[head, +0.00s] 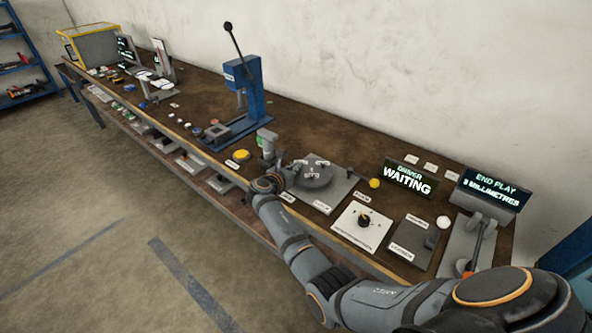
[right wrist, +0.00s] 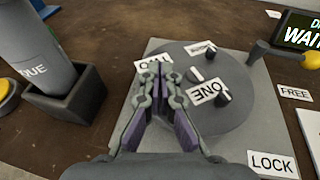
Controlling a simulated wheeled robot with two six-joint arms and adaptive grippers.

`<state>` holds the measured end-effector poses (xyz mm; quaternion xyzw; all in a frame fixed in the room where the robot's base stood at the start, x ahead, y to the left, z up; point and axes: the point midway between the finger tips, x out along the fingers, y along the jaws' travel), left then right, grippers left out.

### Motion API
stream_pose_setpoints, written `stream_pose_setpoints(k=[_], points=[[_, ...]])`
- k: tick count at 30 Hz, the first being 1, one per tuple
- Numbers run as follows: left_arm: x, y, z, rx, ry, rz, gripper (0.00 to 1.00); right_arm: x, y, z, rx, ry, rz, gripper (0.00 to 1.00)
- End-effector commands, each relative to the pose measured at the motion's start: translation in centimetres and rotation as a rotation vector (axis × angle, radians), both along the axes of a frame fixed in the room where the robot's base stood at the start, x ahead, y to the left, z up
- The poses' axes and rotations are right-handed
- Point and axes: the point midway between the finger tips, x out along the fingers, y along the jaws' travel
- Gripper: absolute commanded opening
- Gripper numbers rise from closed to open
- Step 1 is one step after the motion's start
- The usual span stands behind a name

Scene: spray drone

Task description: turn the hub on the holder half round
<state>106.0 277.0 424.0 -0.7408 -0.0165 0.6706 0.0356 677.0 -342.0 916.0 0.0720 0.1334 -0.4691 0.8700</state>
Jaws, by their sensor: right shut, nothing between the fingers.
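The hub is a grey disc (head: 317,182) on the grey holder plate (head: 335,196). In the right wrist view the hub (right wrist: 238,118) carries labels ONE (right wrist: 208,92) and TWO (right wrist: 152,64), a third label seen edge-on, and short dark pegs. The holder's lever has a yellow knob (head: 374,183); signs FREE (right wrist: 295,93) and LOCK (right wrist: 272,164) lie on its right side. My right gripper (right wrist: 166,84) is shut and empty, over the hub's left part beside TWO. Its fingers hide part of the disc; contact cannot be told. My left gripper is out of view.
A grey driver (head: 266,143) stands in a dark square holder left of the hub, close to my right gripper. A yellow button (head: 241,155) is farther left. A screen reading WAITING (head: 408,178) stands behind right. A white dial plate (head: 363,226) lies right of the holder.

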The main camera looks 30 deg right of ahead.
Motion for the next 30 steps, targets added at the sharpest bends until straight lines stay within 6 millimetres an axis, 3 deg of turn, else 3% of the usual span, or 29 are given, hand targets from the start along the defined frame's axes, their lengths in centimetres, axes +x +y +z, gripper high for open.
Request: stream_pose_setpoints(k=[16, 30], points=[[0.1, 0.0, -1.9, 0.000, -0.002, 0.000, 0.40, 0.8, -0.4, -0.2, 0.000, 0.000, -0.113, 0.00], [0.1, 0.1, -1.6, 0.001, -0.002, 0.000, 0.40, 1.8, -1.2, 0.0, -0.001, 0.002, -0.113, 0.00]])
